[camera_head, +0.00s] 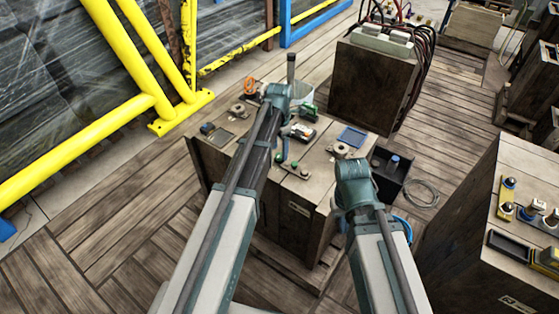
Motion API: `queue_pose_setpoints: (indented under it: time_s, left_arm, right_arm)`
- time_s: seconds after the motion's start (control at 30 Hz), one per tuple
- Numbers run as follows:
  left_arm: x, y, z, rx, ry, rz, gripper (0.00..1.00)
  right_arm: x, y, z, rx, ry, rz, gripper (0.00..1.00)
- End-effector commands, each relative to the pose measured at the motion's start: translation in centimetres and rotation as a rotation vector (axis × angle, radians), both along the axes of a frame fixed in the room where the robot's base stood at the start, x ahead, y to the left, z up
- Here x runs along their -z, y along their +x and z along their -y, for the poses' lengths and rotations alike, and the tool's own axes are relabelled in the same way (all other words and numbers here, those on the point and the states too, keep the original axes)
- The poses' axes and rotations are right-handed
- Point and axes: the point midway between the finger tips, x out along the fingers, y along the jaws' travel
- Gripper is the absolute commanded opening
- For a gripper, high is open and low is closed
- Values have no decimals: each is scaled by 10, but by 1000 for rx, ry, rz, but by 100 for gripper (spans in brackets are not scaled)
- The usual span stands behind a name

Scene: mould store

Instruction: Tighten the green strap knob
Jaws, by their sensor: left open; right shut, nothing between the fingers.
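A wooden crate (318,195) stands in the middle of the view, with several small fittings on its top. A small green knob-like piece (305,171) sits on a pale strip near the front of the crate top; I take it for the strap knob, but it is too small to be sure. Another green piece (281,156) lies just left of it, close against my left arm. My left arm reaches over the crate and my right arm ends at its right front corner.
A yellow rail (95,120) runs at left. Another crate (520,165) stands at right.

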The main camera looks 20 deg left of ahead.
Motion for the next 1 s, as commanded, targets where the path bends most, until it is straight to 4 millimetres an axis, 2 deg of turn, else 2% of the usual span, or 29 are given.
queue_pose_setpoints:
  time_s: [0.03,0.13,0.53,0.9,1.0]
  left_arm:
    - [14,0,0,0,0,0,69]
    - [22,0,0,0,0,0,69]
    - [24,0,0,0,0,0,67]
    - [24,0,0,0,0,0,1]
    - [24,0,0,0,0,0,0]
  right_arm:
    - [14,0,0,0,0,0,0]
    - [22,0,0,0,0,0,0]
    - [24,0,0,0,0,0,0]
    - [24,0,0,0,0,0,0]
    - [24,0,0,0,0,0,0]
